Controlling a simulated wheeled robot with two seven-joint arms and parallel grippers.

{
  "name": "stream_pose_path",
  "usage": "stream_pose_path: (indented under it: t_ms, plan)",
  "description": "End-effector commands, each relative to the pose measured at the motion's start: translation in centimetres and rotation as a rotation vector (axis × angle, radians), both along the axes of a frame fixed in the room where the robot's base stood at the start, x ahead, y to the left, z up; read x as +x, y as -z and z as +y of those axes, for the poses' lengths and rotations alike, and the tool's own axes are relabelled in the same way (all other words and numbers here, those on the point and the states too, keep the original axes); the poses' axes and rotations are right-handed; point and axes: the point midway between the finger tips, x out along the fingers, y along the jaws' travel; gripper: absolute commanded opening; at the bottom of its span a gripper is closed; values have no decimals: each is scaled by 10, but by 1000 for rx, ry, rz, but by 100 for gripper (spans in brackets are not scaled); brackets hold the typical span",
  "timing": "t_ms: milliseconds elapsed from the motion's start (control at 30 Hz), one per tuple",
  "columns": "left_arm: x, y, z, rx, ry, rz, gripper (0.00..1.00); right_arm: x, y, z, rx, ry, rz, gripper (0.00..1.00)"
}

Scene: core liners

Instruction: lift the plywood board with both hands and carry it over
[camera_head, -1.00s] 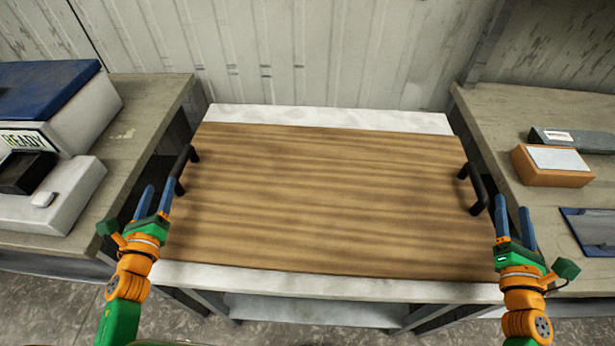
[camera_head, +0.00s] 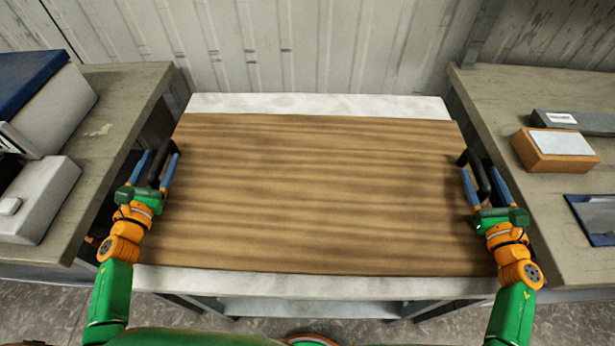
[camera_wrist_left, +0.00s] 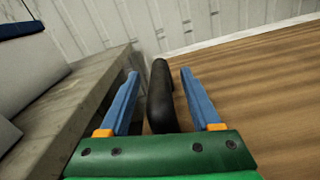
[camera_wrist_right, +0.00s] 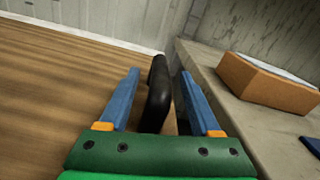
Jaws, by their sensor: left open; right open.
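The plywood board (camera_head: 310,195) lies flat on a white-topped table (camera_head: 320,104), with a black handle at each short side. My left gripper (camera_head: 160,168) is open, its blue fingers on either side of the left handle (camera_head: 164,163). In the left wrist view the handle (camera_wrist_left: 161,98) stands between the fingers, with gaps on both sides. My right gripper (camera_head: 484,182) is open, its fingers on either side of the right handle (camera_head: 477,173). In the right wrist view that handle (camera_wrist_right: 158,95) stands between the fingers, with no clear grip on it.
A grey bench (camera_head: 120,95) on the left holds a blue-topped white machine (camera_head: 55,105). A bench (camera_head: 520,95) on the right holds an orange box (camera_head: 553,152), a grey case (camera_head: 575,122) and a dark blue tray (camera_head: 597,220). A ribbed wall (camera_head: 320,45) stands behind.

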Motion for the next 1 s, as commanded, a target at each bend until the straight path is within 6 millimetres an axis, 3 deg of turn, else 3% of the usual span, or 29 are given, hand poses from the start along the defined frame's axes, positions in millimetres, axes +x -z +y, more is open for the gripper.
stream_pose_path:
  t_ms: [167,467,700,1000]
  plan:
    - [15,0,0,-1,0,0,64,15,0,1,0,-1,-1,64]
    - [17,0,0,-1,0,1,64,17,0,1,0,-1,1,64]
    - [17,0,0,-1,0,1,0,17,0,1,1,-1,0,0]
    - [17,0,0,-1,0,1,0,17,0,1,1,-1,0,0]
